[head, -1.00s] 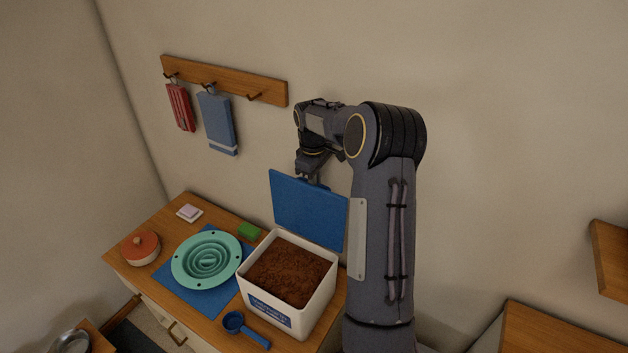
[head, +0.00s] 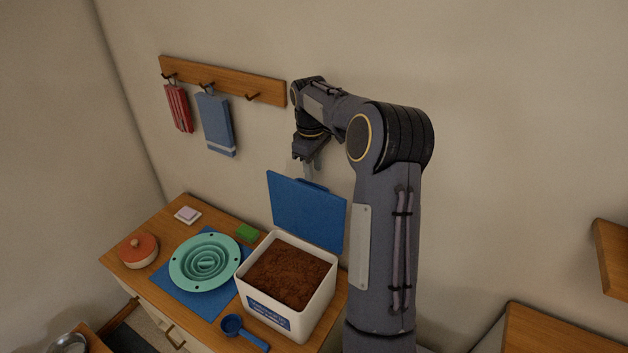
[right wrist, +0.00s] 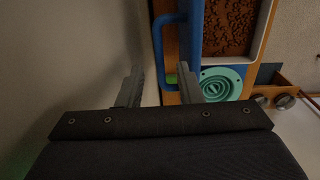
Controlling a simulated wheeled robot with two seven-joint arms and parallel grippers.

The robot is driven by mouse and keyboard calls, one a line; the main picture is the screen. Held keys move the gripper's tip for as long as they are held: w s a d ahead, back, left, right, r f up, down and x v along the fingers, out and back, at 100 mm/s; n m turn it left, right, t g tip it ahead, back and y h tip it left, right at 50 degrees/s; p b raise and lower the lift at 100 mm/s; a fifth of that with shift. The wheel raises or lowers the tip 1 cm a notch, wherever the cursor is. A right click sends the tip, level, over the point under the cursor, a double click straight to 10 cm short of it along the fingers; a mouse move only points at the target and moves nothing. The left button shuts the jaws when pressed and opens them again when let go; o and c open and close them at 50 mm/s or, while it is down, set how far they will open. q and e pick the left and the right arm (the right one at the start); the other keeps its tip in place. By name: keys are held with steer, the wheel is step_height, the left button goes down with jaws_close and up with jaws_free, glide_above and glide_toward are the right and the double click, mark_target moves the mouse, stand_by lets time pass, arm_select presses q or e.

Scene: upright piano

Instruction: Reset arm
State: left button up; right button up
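My right gripper (head: 308,170) is above the raised blue lid in the head view, with its fingers pointing down. In the right wrist view its two fingers (right wrist: 172,90) stand apart with nothing between them, so it is open and empty. The blue lid (head: 305,212) stands open at the back of a white bin (head: 312,315) filled with brown granules (head: 290,275). The lid's handle (right wrist: 160,50) shows close beyond the fingers in the right wrist view, apart from them. My left gripper is not in view.
On the wooden counter (head: 140,280) are a teal ringed bowl (head: 205,262) on a blue mat, a blue scoop (head: 245,333), a green sponge (head: 247,232), an orange-lidded pot (head: 138,250) and a soap dish (head: 187,215). Towels (head: 215,125) hang from a wall rack. A wooden shelf (head: 612,258) is at right.

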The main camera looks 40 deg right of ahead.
steer(key=shift+r, duration=1.05)
steer(key=s+a+r+m+t+y+b, duration=0.2)
steer(key=s+a+r+t, duration=0.15)
steer(key=s+a, duration=1.05)
steer(key=s+a+f+m+t+y, duration=0.1)
steer(key=s+a+f, duration=0.2)
steer(key=s+a, duration=0.3)
steer(key=s+a+f+m+t+y+b, duration=0.1)
steer(key=s+a+f, duration=0.3)
steer(key=a, duration=0.5)
steer(key=shift+s+m+y, duration=0.3)
steer(key=shift+s+m, duration=0.2)
steer(key=shift+s, duration=0.4)
